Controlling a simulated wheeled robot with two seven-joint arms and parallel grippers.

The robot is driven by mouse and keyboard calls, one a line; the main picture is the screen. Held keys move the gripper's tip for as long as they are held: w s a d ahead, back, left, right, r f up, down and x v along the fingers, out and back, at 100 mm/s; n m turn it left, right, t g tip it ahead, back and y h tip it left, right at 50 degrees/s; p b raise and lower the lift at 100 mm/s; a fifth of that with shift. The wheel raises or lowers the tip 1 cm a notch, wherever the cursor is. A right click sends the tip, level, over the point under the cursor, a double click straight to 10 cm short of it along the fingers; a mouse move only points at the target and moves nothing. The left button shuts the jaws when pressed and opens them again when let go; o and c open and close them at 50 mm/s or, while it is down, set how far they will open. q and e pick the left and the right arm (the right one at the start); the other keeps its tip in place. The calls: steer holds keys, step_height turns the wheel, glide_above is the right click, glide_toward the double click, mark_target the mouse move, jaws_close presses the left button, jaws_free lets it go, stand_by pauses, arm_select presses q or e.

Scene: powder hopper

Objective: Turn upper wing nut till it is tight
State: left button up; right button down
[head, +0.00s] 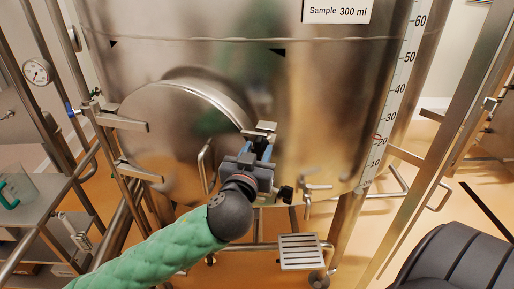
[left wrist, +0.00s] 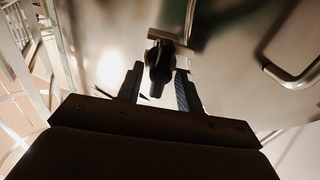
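The steel hopper (head: 330,110) has a round hatch (head: 165,130) on its front. My left gripper (head: 258,150) is at the hatch's right edge, just below a metal clamp bracket (head: 262,129). In the left wrist view a dark wing nut (left wrist: 160,66) stands between the two fingers of the left gripper (left wrist: 158,85). Narrow gaps show beside it, so the fingers look open around it and not clamped. In the head view the gripper mostly hides this upper wing nut. A lower black wing nut (head: 285,193) shows right of and below the gripper. My right gripper is not in view.
A hatch handle (head: 207,165) stands just left of the gripper; it shows at the right in the left wrist view (left wrist: 292,72). Steel hinge arms (head: 125,123) are at the hatch's left. A steel frame post (head: 440,130) rises at the right. A slatted step (head: 302,252) is below.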

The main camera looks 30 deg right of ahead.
arm_select(q)
jaws_close()
